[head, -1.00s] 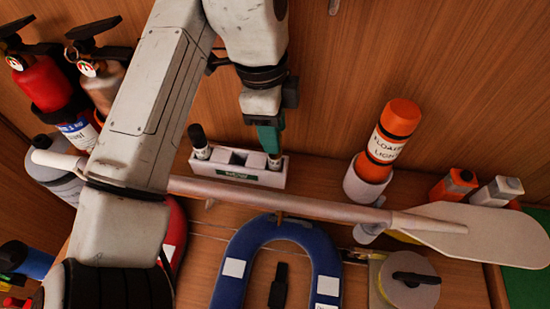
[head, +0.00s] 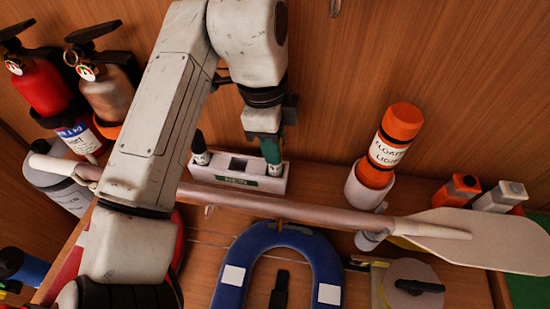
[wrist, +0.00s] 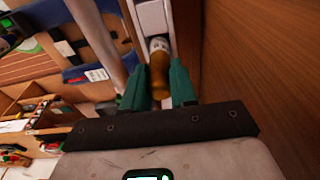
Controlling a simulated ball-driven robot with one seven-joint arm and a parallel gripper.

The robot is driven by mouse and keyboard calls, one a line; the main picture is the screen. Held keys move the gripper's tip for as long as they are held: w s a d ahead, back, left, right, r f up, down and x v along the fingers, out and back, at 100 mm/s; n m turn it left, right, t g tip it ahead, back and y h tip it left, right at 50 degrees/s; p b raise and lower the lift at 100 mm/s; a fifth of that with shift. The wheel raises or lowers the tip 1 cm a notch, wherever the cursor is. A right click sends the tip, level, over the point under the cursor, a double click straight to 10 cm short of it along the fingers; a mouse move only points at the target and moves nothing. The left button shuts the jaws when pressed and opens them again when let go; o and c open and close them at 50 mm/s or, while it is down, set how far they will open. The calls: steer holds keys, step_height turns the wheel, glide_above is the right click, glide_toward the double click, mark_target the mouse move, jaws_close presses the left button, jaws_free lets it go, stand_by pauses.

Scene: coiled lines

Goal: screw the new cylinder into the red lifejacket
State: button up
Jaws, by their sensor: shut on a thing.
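My gripper (head: 272,152) has green fingers and is at the right end of a white rack (head: 236,181). In the wrist view, the fingers (wrist: 158,92) are shut on an amber cylinder (wrist: 159,72) with a pale end, which points into the rack. In the head view the fingers mostly hide this cylinder; I cannot tell whether it is clear of its slot. A dark cylinder with a white band (head: 200,150) stands in the rack's left slot. The red lifejacket (head: 179,238) lies at the left, largely hidden behind my arm.
A long paddle (head: 300,207) lies across the space in front of the rack. A blue lifejacket (head: 234,274) lies in front of it. An orange float light (head: 390,145) stands in a holder at right. Fire extinguishers (head: 108,95) stand at left. A wood wall rises behind.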

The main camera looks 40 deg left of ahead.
jaws_close()
steer(key=shift+r, duration=0.1)
steer(key=shift+r+p, duration=0.45)
steer(key=shift+p, duration=0.15)
steer(key=shift+r+p, duration=1.25)
steer(key=shift+r, duration=0.45)
